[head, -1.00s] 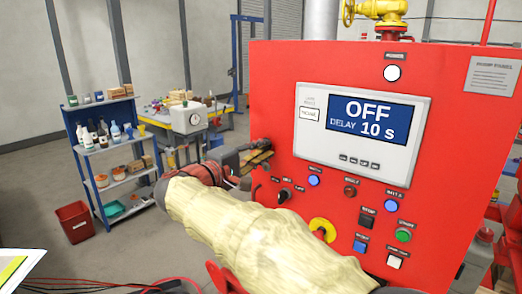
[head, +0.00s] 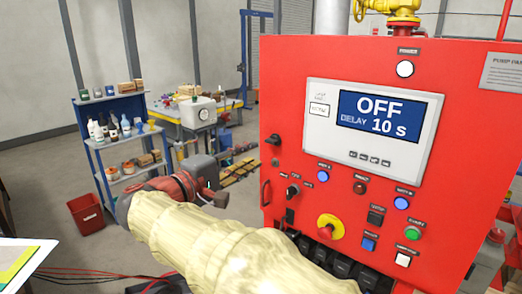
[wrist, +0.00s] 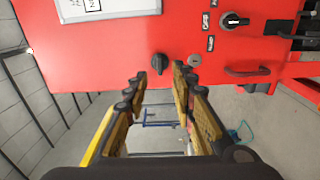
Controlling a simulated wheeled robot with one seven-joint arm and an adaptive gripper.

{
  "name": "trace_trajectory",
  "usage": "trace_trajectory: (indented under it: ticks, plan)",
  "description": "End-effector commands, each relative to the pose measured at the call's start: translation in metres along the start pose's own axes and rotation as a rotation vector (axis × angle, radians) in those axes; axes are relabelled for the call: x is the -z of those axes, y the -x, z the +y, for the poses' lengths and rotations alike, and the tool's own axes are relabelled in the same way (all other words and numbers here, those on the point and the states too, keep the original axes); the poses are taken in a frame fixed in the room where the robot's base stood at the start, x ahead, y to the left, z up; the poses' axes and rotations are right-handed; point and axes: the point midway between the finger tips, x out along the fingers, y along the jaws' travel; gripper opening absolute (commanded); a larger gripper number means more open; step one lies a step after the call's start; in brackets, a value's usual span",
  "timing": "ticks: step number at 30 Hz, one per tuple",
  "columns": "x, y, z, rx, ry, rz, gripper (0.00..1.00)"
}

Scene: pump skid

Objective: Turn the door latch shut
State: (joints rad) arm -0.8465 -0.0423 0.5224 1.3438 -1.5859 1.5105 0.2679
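The door latch, a small black turn knob (head: 273,140), sits near the left edge of the red panel front (head: 390,165). It also shows in the wrist view as a black knob (wrist: 160,63), just beyond and between my fingertips. My gripper (wrist: 160,80) is open and empty, with its padded fingers apart on either side of the knob's line and not visibly touching it. In the head view my gripper (head: 208,172) is left of the panel and lower than the latch. Its fingertips are hard to make out there. I cannot tell the latch's exact angle.
The display (head: 378,117) reads OFF, DELAY 10 s. A blue shelf (head: 112,106) and red bin (head: 86,213) stand left.

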Motion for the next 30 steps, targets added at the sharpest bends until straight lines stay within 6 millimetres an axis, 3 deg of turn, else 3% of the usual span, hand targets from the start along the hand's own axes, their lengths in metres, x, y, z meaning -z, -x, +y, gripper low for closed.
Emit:
trace_trajectory:
  ticks: [7, 20, 23, 26, 28, 30]
  plan:
    - [0.000, 0.026, 0.000, -0.001, -0.001, 0.000, 0.26]
    - [0.004, 0.028, -0.001, 0.005, 0.016, 0.013, 0.26]
    - [0.011, 0.029, -0.030, 0.087, 0.056, 0.046, 0.26]
    - [0.009, 0.035, -0.083, 0.217, 0.124, 0.075, 0.26]
    - [-0.004, 0.045, -0.127, 0.350, 0.165, 0.097, 0.26]
    - [-0.031, 0.052, -0.165, 0.504, 0.178, 0.101, 0.26]
